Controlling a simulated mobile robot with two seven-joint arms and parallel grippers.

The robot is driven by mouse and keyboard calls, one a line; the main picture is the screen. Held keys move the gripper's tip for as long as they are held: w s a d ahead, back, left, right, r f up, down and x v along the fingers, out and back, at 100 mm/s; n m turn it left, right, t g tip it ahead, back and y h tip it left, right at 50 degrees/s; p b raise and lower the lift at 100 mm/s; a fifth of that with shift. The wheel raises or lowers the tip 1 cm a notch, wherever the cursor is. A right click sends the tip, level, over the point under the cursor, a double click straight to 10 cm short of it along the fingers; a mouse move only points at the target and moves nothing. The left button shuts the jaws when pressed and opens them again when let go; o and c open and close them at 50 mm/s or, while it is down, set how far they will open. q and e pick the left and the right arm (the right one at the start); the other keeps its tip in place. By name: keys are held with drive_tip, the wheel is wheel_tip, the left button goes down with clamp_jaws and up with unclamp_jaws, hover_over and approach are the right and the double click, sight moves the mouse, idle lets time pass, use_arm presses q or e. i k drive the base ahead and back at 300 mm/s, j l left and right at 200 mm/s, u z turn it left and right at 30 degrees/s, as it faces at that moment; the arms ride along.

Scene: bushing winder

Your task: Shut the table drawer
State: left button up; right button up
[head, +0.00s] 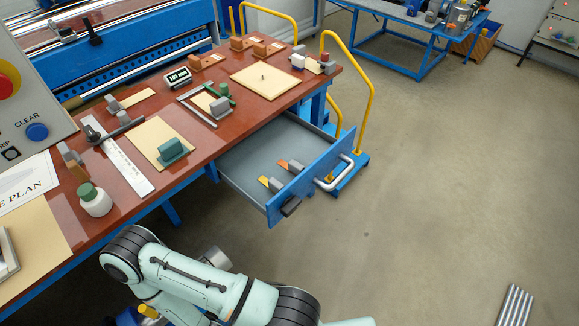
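The table drawer (243,157) is pulled out from under the red-brown workbench (205,130). Its blue front panel (312,172) stands well away from the bench edge. A light-grey bar handle (335,174) is on the panel's outer face. One of my pale green arms is at the bottom, left of centre, in front of the bench and apart from the drawer. Neither gripper can be made out.
The bench holds boards, a steel rule (125,168), a green-capped bottle (95,199) and several tools. A yellow-railed blue cart (348,170) stands just behind the drawer front. Metal rods (515,306) lie at lower right. The floor right of the drawer is clear.

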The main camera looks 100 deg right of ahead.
sight(287, 136)
drive_tip(key=l+z, duration=0.2)
drive_tip(key=z, duration=3.1)
drive_tip(key=l, duration=0.1)
